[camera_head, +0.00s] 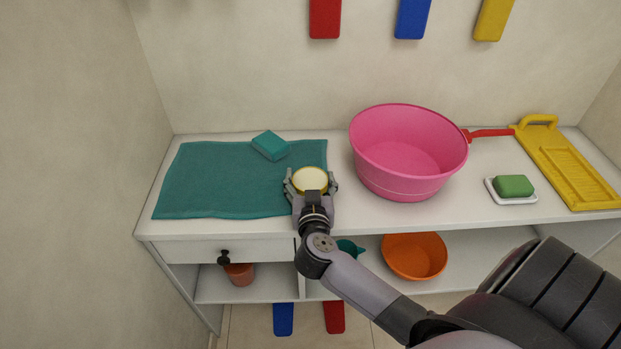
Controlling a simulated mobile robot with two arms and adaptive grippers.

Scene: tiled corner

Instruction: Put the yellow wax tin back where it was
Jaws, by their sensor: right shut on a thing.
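The yellow wax tin (310,181) is a small round tin with a yellow rim and a pale top. My right gripper (310,188) is shut on it, with its fingers on both sides of the tin. The tin is at the right edge of the teal cloth (205,187) on the white table; I cannot tell whether it touches the surface. The fingers and wrist hide the tin's near side. My left gripper is not in view.
A pink basin (398,160) stands right of the gripper. A green soap (514,186) on a white dish and a yellow washboard (570,170) are further right. An orange bowl (414,257) sits on the lower shelf.

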